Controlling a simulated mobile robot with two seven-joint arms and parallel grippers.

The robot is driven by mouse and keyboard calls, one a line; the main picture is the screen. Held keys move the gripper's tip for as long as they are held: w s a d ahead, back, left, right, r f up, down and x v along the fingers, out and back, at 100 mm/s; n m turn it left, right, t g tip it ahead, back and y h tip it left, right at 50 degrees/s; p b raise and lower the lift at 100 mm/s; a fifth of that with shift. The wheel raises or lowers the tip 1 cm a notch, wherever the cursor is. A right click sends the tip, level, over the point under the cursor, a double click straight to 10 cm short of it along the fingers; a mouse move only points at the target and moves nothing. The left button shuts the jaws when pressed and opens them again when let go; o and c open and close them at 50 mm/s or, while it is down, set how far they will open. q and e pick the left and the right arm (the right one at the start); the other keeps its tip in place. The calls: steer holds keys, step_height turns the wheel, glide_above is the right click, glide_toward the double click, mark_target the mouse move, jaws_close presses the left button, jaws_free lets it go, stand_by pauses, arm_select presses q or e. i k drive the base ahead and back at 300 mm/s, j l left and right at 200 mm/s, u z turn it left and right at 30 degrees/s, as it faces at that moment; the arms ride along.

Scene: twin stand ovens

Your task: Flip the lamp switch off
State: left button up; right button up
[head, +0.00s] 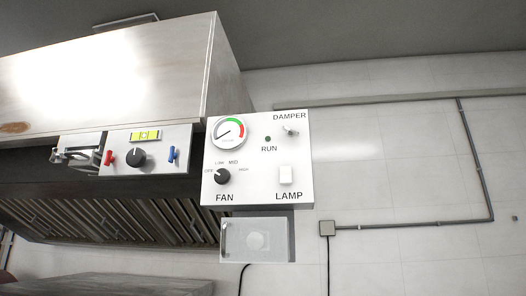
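The lamp switch (286,174) is a small white rocker in the head view, just above the word LAMP. It sits at the lower right of a white control panel (257,187). I cannot tell from this picture which way the rocker is tipped. The panel is fixed at the right end of a metal hood. Neither of my grippers shows in the view.
The panel also carries a round gauge (229,132), a FAN knob (222,176) and a DAMPER toggle (290,130). The metal hood (110,80) fills the left. Tiled wall lies right, with conduit (476,160).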

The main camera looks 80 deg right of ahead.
mark_target(285, 172)
steer(key=z, duration=0.5)
steer(key=l+z, duration=0.15)
steer(key=z, duration=0.8)
steer(key=l+z, duration=0.1)
steer(key=z, duration=0.35)
steer(key=i+z, duration=0.1)
steer(key=z, duration=0.4)
